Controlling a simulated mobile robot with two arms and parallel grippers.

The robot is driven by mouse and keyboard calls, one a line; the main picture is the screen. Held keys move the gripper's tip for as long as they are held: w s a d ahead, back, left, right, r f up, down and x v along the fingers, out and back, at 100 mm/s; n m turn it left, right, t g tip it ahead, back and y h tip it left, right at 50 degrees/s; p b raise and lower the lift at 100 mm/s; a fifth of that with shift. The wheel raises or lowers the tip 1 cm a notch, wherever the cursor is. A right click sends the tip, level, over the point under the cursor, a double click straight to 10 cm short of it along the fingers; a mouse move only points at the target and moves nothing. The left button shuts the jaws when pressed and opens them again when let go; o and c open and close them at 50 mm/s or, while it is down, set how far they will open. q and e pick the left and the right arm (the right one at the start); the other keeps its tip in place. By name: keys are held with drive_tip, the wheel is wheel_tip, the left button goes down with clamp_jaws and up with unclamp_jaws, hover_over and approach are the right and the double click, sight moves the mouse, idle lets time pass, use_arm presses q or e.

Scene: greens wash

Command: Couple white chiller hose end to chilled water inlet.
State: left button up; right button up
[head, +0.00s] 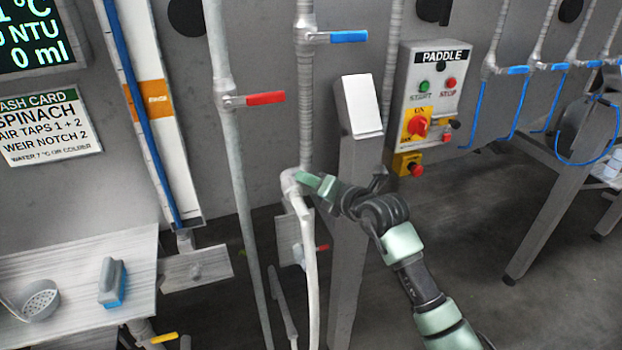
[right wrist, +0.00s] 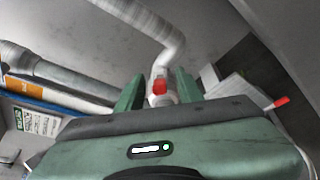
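My right gripper (head: 309,180) is at the lower end of the insulated white pipe, beside its elbow (head: 291,181). In the right wrist view its two green fingers (right wrist: 161,92) stand apart with a white round hose end (right wrist: 162,101) filling the gap between them, so it looks shut on it. A red part (right wrist: 160,84) shows just beyond, below the pipe bend (right wrist: 172,47). In the head view the white hose (head: 311,270) hangs down from there. The fingers hide part of the joint, and I cannot tell whether hose end and pipe are joined. My left gripper is not in view.
A grey post with a sloped top (head: 361,105) stands right behind my right gripper. A red-handled pipe (head: 232,150) runs on the left. The paddle control box (head: 424,95) is on the wall. A bench with a brush (head: 112,283) and a strainer (head: 38,303) is at lower left.

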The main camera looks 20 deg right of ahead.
drive_tip(key=shift+w, duration=0.1)
clamp_jaws()
drive_tip(key=shift+a+f+m+t+h+b, duration=0.35)
drive_tip(key=shift+t+b, duration=0.15)
drive_tip(key=shift+b, duration=0.1)
drive_tip(key=shift+r+t, duration=0.25)
drive_tip(key=shift+t, duration=0.05)
drive_tip(key=shift+s+a+r+m+t+h+p, duration=0.2)
drive_tip(key=shift+m+t+h+p, duration=0.3)
drive_tip(key=shift+p, duration=0.65)
drive_tip(key=shift+d+f+h+p, duration=0.1)
drive_tip(key=shift+f+h+p, duration=0.2)
drive_tip(key=shift+p, duration=0.1)
